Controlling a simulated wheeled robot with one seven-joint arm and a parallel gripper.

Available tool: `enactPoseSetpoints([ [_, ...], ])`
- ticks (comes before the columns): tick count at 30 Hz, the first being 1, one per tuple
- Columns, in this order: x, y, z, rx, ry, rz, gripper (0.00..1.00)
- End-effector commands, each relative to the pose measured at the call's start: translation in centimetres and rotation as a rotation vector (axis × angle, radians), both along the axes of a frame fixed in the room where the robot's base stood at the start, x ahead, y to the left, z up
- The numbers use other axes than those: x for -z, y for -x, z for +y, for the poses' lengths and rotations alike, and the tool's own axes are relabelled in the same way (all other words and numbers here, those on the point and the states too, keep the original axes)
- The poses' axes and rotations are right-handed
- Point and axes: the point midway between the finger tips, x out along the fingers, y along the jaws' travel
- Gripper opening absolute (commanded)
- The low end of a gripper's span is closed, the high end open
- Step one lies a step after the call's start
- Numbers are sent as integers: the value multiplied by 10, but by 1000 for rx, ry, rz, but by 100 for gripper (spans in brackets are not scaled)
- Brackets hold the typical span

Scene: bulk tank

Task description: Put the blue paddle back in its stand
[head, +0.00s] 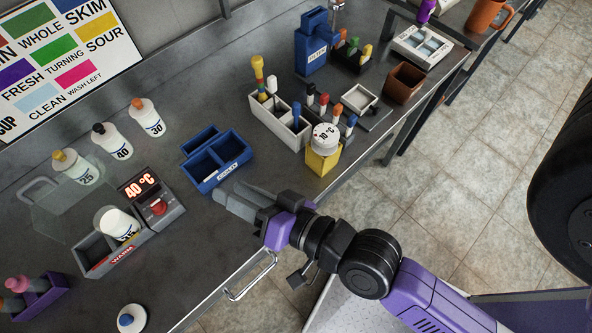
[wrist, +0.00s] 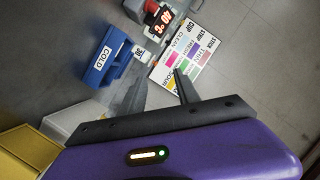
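Several blue-topped sticks show in the head view, and I cannot tell for sure which is the blue paddle. One blue-topped stick (head: 296,112) stands in a compartment of the white box (head: 262,117). Another blue-topped piece (head: 351,122) stands at the end of a row with black, red and orange tops, behind the yellow holder. My gripper (head: 236,198) is left of these, over the counter's front part, near the blue tray. In the wrist view its fingers (wrist: 158,82) are apart with nothing between them.
The blue divided tray (head: 218,160) sits just beyond my gripper. A yellow holder with a white-lidded jar (head: 323,155) stands near the front edge. The warming unit (head: 130,235) and several bottles are at left. Counter between tray and warmer is clear.

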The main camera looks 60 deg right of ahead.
Motion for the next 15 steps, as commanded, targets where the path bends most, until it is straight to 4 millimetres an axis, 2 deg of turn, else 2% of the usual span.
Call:
enactPoseSetpoints([
  [1, 10, 27, -4, -4, 83, 31, 38],
  [6, 17, 98, -28, -50, 399, 76, 38],
  [10, 11, 137, -41, -114, 604, 81, 38],
  [15, 2, 160, -50, -174, 751, 72, 38],
])
